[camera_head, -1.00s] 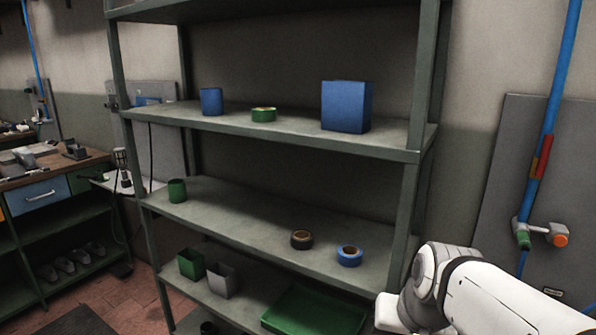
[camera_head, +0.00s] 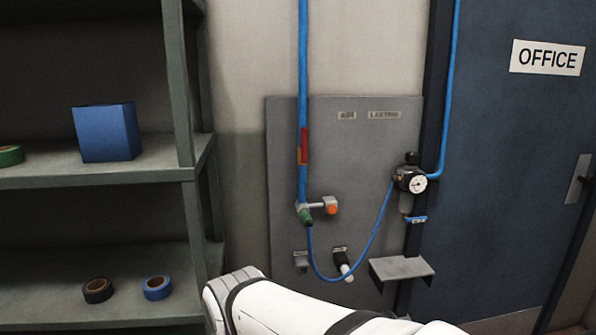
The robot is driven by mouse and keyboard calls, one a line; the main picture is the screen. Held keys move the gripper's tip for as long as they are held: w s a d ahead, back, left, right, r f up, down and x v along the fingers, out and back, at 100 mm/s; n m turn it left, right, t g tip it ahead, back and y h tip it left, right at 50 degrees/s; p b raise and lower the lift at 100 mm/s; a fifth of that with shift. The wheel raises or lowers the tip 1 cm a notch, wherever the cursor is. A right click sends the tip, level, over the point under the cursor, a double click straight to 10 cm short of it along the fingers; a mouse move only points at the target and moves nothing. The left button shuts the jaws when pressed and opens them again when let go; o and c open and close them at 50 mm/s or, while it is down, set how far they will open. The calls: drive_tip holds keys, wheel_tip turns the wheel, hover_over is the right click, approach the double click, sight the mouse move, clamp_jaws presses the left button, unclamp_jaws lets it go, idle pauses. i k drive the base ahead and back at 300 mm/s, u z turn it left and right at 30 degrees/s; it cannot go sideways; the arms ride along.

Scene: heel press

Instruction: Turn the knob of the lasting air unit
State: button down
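The lasting air unit is a grey wall panel (camera_head: 345,150) with labels that seem to read "AIR" and "LASTING". A regulator with a round white gauge (camera_head: 417,184) sits at its right edge, with a small black knob (camera_head: 412,158) on top. An orange knob (camera_head: 331,208) sticks out of a grey fitting on a blue pipe (camera_head: 303,90), with a green part below. I cannot tell from the picture alone which knob the task names. My white arm crosses the bottom of the view, below the panel. My gripper is not in view.
A green metal shelf (camera_head: 110,178) with a blue box (camera_head: 105,132) and tape rolls stands at left. A small grey ledge (camera_head: 402,270) juts out below the gauge. A blue hose loops across the panel. A dark blue office door (camera_head: 500,160) is at right.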

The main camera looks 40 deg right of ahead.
sight(411, 158)
drive_tip(key=z, duration=1.8)
